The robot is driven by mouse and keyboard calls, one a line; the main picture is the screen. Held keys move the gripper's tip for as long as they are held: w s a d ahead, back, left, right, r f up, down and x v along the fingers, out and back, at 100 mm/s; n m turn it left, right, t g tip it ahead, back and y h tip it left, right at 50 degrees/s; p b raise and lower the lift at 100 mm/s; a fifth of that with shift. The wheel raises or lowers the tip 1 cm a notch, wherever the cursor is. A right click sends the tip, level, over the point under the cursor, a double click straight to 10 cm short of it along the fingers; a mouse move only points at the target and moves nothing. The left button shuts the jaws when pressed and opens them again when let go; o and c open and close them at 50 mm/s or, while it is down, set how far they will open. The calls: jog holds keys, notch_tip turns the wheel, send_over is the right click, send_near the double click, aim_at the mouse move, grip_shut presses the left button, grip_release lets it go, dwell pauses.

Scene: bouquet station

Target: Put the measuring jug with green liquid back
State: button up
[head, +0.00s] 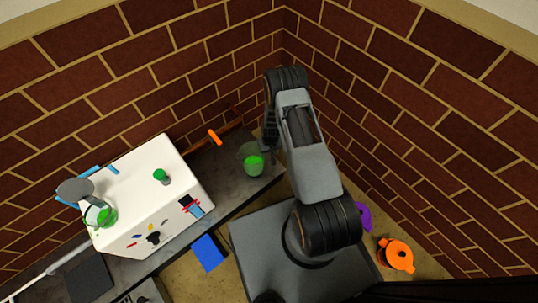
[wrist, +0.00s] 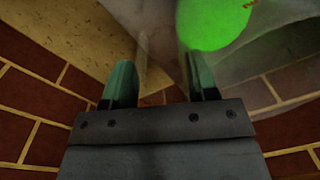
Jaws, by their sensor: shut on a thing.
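The measuring jug (head: 252,156) is clear, with bright green liquid low inside it. In the head view it is at the right end of the dark counter (head: 228,183); I cannot tell whether it rests there or hangs just above. My gripper (head: 268,148) is at the jug's right side, partly hidden by my arm. In the wrist view the green liquid of the jug (wrist: 208,22) shows at the top, and its clear wall passes by the fingers. My gripper (wrist: 161,80) is shut on the jug, its fingers apart around a clear part, perhaps the handle.
A white box (head: 150,215) stands left on the counter, bearing a glass vessel with green liquid (head: 101,215) and a small green-topped item (head: 160,175). An orange-ended rod (head: 215,137) lies behind. Brick walls close the corner. A blue block (head: 207,252) is in front.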

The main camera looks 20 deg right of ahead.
jog(key=shift+f, duration=0.9)
jog(key=shift+f+b, duration=0.2)
jog(key=shift+b, duration=0.2)
jog(key=o, duration=1.3)
jog(key=shift+c, duration=0.2)
jog(key=shift+r, duration=0.1)
